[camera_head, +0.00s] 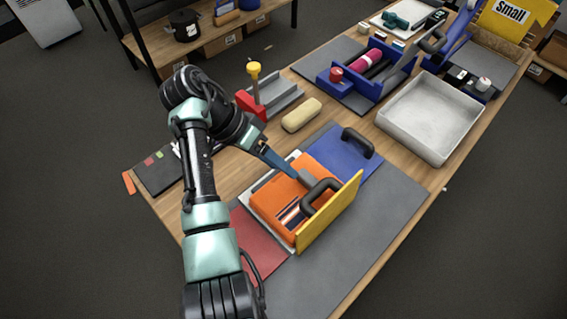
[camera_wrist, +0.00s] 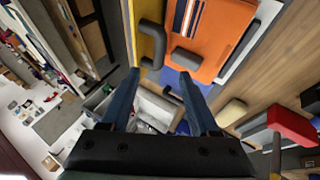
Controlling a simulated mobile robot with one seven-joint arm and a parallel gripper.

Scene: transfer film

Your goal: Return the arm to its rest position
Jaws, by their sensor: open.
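My gripper (camera_head: 297,173) hangs over the orange shirt-shaped piece, near a small grey block (camera_head: 305,178). In the wrist view the two blue fingers of my gripper (camera_wrist: 158,76) are spread apart with nothing between them. The orange piece (camera_head: 269,200) has dark and white stripes and lies beside an upright yellow plate (camera_head: 330,215) with a dark handle (camera_head: 320,193). The orange piece also shows at the top of the wrist view (camera_wrist: 212,32). Whether the fingers touch the block cannot be told.
A blue board (camera_head: 338,160) with a dark handle lies behind the orange piece, a red board (camera_head: 258,243) in front. A beige block (camera_head: 301,115), a red and grey fixture with a yellow knob (camera_head: 254,70), and a white tray (camera_head: 430,112) stand farther back. Grey mat (camera_head: 385,225) is clear at right.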

